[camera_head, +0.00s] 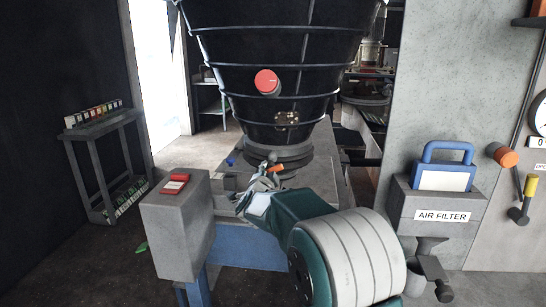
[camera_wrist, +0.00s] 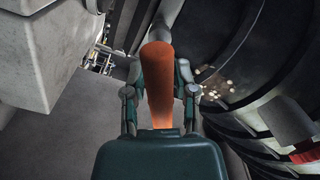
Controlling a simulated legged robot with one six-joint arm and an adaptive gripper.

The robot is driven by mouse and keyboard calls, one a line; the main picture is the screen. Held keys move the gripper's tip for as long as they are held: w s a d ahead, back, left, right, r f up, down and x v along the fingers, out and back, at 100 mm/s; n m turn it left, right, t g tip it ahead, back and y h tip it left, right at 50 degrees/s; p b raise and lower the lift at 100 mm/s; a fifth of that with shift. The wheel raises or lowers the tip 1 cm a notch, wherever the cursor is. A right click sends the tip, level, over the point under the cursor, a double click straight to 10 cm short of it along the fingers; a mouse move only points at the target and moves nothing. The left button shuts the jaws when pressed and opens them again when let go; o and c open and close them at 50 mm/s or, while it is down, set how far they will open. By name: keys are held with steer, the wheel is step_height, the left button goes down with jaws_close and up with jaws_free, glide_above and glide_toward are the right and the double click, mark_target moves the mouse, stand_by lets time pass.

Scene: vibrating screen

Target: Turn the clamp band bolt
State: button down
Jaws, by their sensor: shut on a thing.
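The clamp band bolt has an orange handle (camera_head: 275,168) at the base of the dark ribbed screen cone (camera_head: 290,95). In the wrist view the orange handle (camera_wrist: 157,85) stands lengthwise between the two fingers of my gripper (camera_wrist: 160,80). My gripper (camera_head: 268,178) is shut on the handle, one finger on each side. The grey band (camera_head: 290,158) circles the cone's lower end. In the wrist view a grey metal part meets the far end of the handle. The bolt's threads are hidden from both views.
A grey box (camera_head: 175,235) with a red switch (camera_head: 175,183) stands at the left front. An air filter holder (camera_head: 437,215) with a blue-handled filter (camera_head: 445,170) is on the right. A small shelf (camera_head: 105,150) stands far left.

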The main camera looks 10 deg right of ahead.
steer(key=shift+x, duration=1)
steer(key=m, duration=0.8)
steer(key=shift+a, duration=0.1)
steer(key=m, duration=0.6)
steer(key=shift+r+m, duration=0.2)
steer(key=shift+m, duration=0.2)
steer(key=m, duration=0.6)
steer(key=shift+d+m, duration=0.2)
steer(key=shift+m, duration=0.1)
